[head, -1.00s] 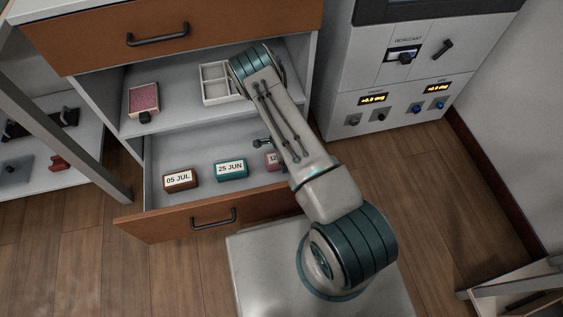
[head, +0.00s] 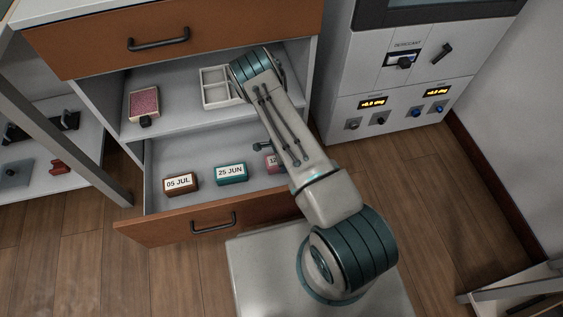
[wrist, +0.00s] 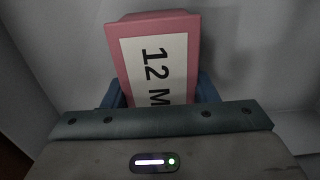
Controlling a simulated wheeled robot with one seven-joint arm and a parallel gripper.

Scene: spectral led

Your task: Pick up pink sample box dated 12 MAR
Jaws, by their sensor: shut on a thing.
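The pink sample box (wrist: 157,22) fills the middle of the wrist view, its white label reading "12 M" before my gripper cuts it off. My gripper (wrist: 160,92) is shut on this box, with a blue finger on either side. In the head view a part of the pink box (head: 271,164) shows at the right of the open drawer, mostly hidden behind my arm. I cannot tell whether the box touches the drawer floor.
In the same drawer (head: 215,226) stand a brown box (head: 180,184) marked 05 JUL and a teal box (head: 231,173) marked 25 JUN. The shelf above holds a pink-topped case (head: 144,103) and a white divided tray (head: 214,86). A control cabinet (head: 400,95) stands at the right.

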